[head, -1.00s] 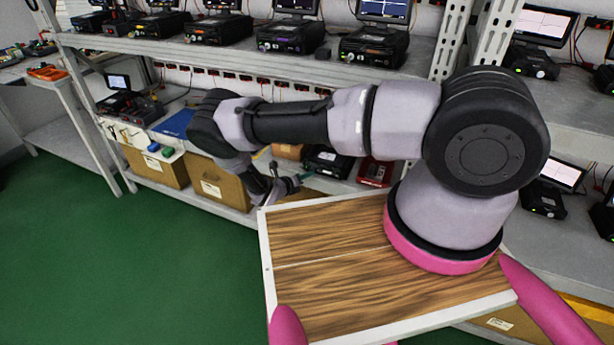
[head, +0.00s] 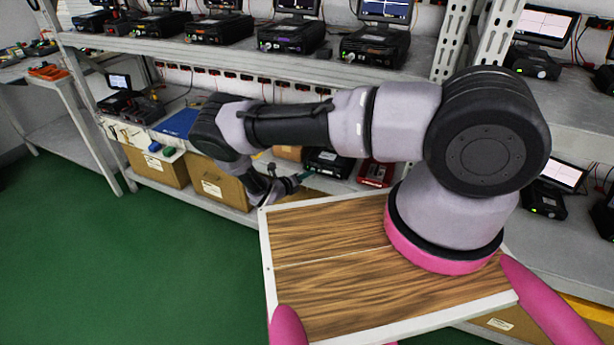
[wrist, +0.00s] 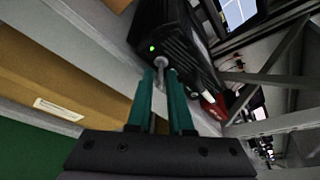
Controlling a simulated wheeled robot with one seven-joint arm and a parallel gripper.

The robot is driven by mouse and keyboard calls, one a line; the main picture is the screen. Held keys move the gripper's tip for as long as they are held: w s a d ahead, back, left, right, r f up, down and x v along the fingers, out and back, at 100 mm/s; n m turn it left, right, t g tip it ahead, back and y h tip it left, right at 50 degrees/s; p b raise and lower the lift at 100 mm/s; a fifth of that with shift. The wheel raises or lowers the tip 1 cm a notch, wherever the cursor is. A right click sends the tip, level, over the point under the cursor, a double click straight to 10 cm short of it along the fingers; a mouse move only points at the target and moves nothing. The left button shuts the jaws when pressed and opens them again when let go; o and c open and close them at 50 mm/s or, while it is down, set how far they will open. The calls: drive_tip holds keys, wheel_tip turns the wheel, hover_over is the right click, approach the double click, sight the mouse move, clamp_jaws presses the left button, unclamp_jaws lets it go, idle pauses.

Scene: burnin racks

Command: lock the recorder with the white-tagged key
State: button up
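A black box-shaped unit with a lit green light, seemingly the recorder (wrist: 178,38), is just ahead of my gripper in the wrist view. In the head view the black unit (head: 327,162) stands on the lower shelf. My gripper (wrist: 160,72) has teal fingers pointing at the unit's front, with a narrow gap between them. A small round grey piece (wrist: 161,61) shows at the fingertips, against or close to the unit's front. I cannot tell whether it is a key or a lock. My gripper (head: 303,177) is small in the head view.
A red device (head: 375,173) stands right of the black unit. Cardboard boxes (head: 222,187) are below the lower shelf edge, to the left. More black units with screens (head: 375,45) fill the upper shelf. The green floor (head: 150,270) at left is clear.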

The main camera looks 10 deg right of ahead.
drive_tip(key=v, duration=1.1)
drive_tip(key=shift+w, duration=0.1)
